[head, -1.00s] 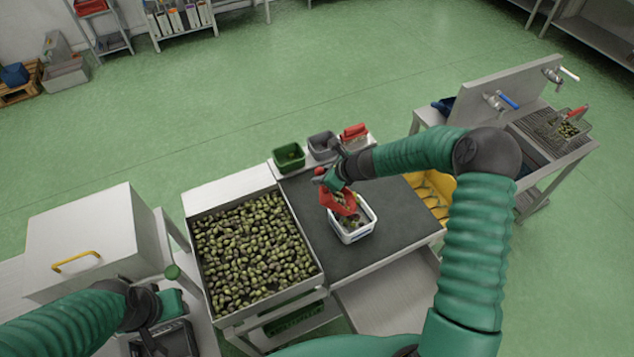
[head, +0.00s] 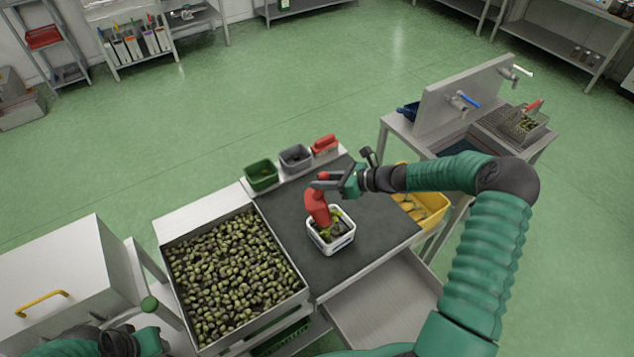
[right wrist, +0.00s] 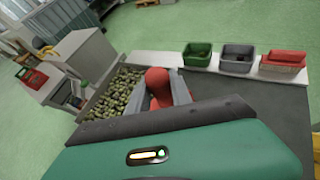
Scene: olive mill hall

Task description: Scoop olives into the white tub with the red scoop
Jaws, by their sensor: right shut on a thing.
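The red scoop (head: 318,208) is held by my right gripper (head: 336,181), which is shut on its handle. The scoop is tipped steeply down over the white tub (head: 333,244), its lower end at the tub's opening. Some olives show inside the tub beside the scoop. In the right wrist view the red handle (right wrist: 158,82) sits between the fingers; the tub is hidden there. The olives (head: 232,275) fill a wide metal tray left of the dark mat. My left gripper (head: 150,342) is at the lower left edge, partly cut off, and its jaws cannot be made out.
Green (head: 261,175), grey (head: 296,158) and red (head: 325,146) containers stand on a ledge behind the mat (head: 370,215). A yellow bin (head: 428,207) and a sink stand to the right. A white box with a yellow handle (head: 42,303) is at the left. The mat around the tub is clear.

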